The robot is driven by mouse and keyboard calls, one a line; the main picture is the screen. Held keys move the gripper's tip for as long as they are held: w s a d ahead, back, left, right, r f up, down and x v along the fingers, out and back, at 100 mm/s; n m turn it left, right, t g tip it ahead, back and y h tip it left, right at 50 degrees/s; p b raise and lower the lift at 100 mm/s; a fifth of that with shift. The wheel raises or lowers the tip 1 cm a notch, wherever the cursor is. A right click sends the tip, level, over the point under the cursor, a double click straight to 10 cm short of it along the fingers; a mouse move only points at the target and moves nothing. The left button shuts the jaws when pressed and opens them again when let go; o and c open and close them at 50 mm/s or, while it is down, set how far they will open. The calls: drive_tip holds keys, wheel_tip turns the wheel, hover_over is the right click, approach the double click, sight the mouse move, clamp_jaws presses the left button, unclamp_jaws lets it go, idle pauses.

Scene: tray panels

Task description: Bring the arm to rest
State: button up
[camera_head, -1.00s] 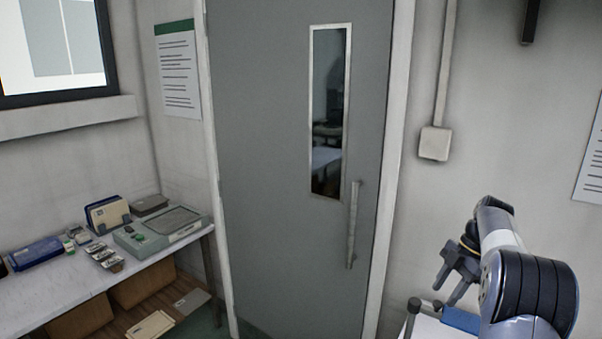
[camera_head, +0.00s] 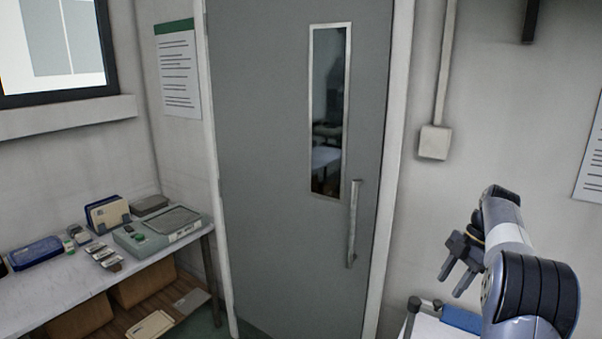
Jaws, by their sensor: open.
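My gripper (camera_head: 456,281) is at the right of the head view, at the end of my bent arm (camera_head: 512,255). Its two dark fingers point down and to the left, apart from each other, with nothing between them. It hangs in the air, above a white surface (camera_head: 428,326) at the bottom edge. My arm hides part of what lies behind it.
A closed grey door (camera_head: 270,180) with a long handle (camera_head: 353,224) stands ahead. A table (camera_head: 55,302) at the left holds a grey-green device (camera_head: 160,231), a blue box (camera_head: 35,252) and small items. A blue object (camera_head: 461,318) lies below my gripper.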

sight(438, 303)
drive_tip(key=x, duration=0.5)
drive_tip(key=shift+s+f, duration=0.1)
drive_tip(key=shift+f, duration=0.05)
drive_tip(key=shift+s+a+m+t+b, duration=0.15)
drive_tip(key=shift+m+t+b, duration=0.15)
drive_tip(key=shift+m+b, duration=0.25)
drive_tip(key=shift+s+a+m+t+b, duration=0.25)
drive_tip(key=shift+m+b, duration=0.1)
drive_tip(key=shift+m, duration=0.4)
drive_tip(key=shift+s+a+m+t+b, duration=0.25)
drive_tip(key=shift+s+m+b, duration=0.05)
drive_tip(key=shift+m, duration=0.4)
drive_tip(key=shift+r, duration=0.2)
